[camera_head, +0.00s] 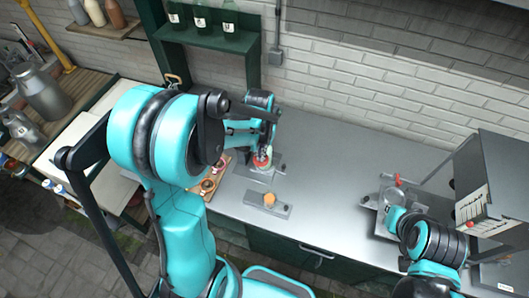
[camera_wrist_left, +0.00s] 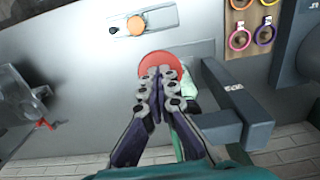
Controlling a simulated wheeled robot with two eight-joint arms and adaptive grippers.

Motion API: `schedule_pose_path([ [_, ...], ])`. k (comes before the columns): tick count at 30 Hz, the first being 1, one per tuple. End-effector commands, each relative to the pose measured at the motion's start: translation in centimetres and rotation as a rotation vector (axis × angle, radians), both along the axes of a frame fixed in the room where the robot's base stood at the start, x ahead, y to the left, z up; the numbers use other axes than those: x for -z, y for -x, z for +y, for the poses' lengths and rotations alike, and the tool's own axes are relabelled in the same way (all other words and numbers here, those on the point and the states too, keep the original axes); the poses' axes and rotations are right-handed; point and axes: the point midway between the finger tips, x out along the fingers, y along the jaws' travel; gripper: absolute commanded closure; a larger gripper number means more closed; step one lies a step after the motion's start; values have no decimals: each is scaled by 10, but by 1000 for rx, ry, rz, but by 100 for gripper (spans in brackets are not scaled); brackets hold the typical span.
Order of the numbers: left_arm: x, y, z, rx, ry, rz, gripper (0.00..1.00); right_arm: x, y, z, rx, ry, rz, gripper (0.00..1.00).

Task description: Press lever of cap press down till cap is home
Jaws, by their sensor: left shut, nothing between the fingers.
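My left gripper (camera_wrist_left: 158,74) is shut and empty. In the left wrist view its fingertips lie over a round red piece (camera_wrist_left: 165,62), touching it or just above it; I cannot tell which. A pale green part shows below the red piece, behind the fingers. In the head view the red piece (camera_head: 262,160) is above a grey base plate on the counter, partly hidden by my left gripper (camera_head: 262,149). I cannot make out a lever or the cap. My right arm is at the lower right, but its fingers do not show.
An orange-topped cylinder (camera_head: 269,199) stands on a metal plate in front. A board with coloured rings (camera_wrist_left: 252,22) lies beside the red piece. A green shelf (camera_head: 215,38) with bottles rises behind. A metal device with a red handle (camera_head: 397,181) and a grey cabinet stand right.

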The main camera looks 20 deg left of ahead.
Motion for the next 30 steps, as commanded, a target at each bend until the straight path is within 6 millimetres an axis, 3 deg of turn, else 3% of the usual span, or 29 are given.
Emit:
schedule_pose_path([
  [11, 1, 1, 0, 0, 0, 1, 100, 0, 0, 0, 0, 0, 0, 100],
  [30, -15, 0, 0, 0, 0, 0, 100, -8, 0, 0, 0, 0, 0, 100],
])
